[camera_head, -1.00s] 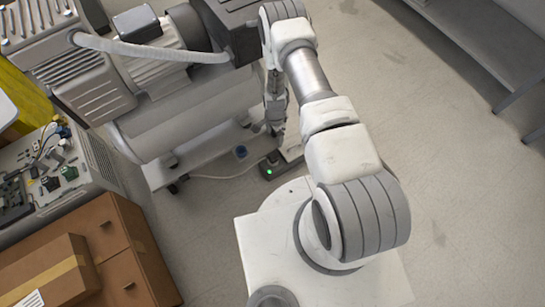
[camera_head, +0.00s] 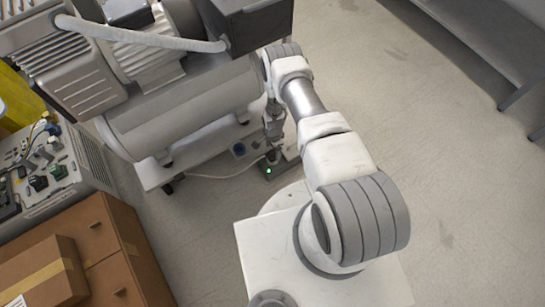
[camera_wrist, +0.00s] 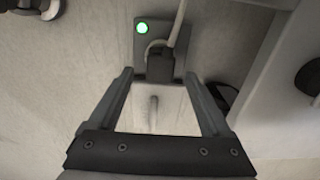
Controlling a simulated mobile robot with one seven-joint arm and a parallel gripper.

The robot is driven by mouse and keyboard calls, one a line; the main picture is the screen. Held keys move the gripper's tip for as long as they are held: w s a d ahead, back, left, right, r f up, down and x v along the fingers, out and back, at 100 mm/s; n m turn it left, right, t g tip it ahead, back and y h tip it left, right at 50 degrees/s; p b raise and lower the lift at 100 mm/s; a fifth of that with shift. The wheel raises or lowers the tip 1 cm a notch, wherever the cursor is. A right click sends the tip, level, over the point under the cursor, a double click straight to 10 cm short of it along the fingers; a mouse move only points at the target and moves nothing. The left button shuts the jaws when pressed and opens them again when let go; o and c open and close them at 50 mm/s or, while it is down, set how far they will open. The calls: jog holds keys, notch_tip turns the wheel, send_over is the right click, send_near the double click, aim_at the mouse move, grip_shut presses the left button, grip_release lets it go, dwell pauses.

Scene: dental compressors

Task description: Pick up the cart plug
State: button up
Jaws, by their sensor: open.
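In the head view my gripper (camera_head: 272,142) points down close above the box (camera_head: 268,172). The plug is mostly hidden there by the gripper, and contact cannot be told.
The grey compressor tank (camera_head: 185,105) on its white cart (camera_head: 155,175) stands close left of my arm. Cardboard boxes (camera_head: 100,245) and an equipment case (camera_head: 75,165) are at left. Open floor (camera_head: 430,170) lies to the right.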

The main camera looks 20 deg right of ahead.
aim_at(273, 153)
notch_tip(273, 153, down, 4)
jog(key=shift+a+r+b, duration=0.1)
jog(key=shift+a+b, duration=0.05)
jog(key=shift+b, duration=0.65)
jog(key=shift+r, duration=0.1)
grip_shut()
